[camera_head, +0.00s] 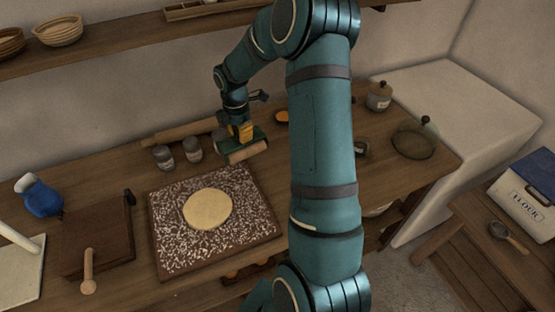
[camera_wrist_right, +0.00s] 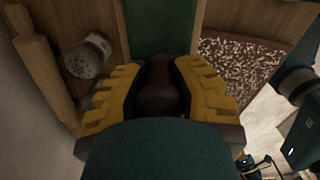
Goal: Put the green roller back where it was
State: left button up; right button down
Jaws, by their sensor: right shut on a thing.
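My right gripper (camera_head: 243,132) is low over the back of the wooden worktop, behind the floured board. It also shows in the right wrist view (camera_wrist_right: 160,90), with its yellow fingers shut on the brown handle of the green roller (camera_head: 258,138). The roller's green part (camera_wrist_right: 163,28) shows beyond the fingers. A pale wooden cylinder (camera_head: 247,152) shows at its front side. I cannot tell whether the roller touches the worktop. A small dark part with yellow at the lower right of the wrist view may be my left gripper; its jaws are too small to read.
The floured board (camera_head: 165,255) carries a flat dough round (camera_head: 208,208). Two shakers (camera_head: 163,157) (camera_head: 193,149) and a wooden rolling pin (camera_head: 185,133) lie close left of my gripper. A glass dome (camera_head: 415,140) and a lidded jar (camera_head: 379,96) stand to the right.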

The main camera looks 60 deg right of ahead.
jog(key=s+d+r+m+b, duration=0.15)
jog(key=s+d+b, duration=0.3)
jog(key=d, duration=0.85)
notch_tip(320, 180, down, 10)
jog(key=shift+s+a+f+b, duration=0.1)
jog(key=shift+b, duration=0.4)
pick_arm(q)
notch_tip(320, 180, down, 7)
jog(key=s, duration=0.1)
jog(key=shift+d, duration=0.15)
jog(key=shift+s+r, duration=0.1)
pick_arm(e)
jog(key=shift+s+a+f, duration=0.15)
jog(key=shift+f, duration=0.4)
jog(key=c, duration=0.9)
grip_release()
jog(key=shift+o, duration=0.2)
pick_arm(q)
jog(key=shift+w+r+p, duration=0.2)
jog(key=shift+r+p, duration=0.3)
jog(key=shift+p, duration=0.05)
jog(key=shift+w+r+p, duration=0.15)
jog(key=shift+r+p, duration=0.35)
pick_arm(e)
notch_tip(320, 180, up, 13)
jog(key=shift+r, duration=0.2)
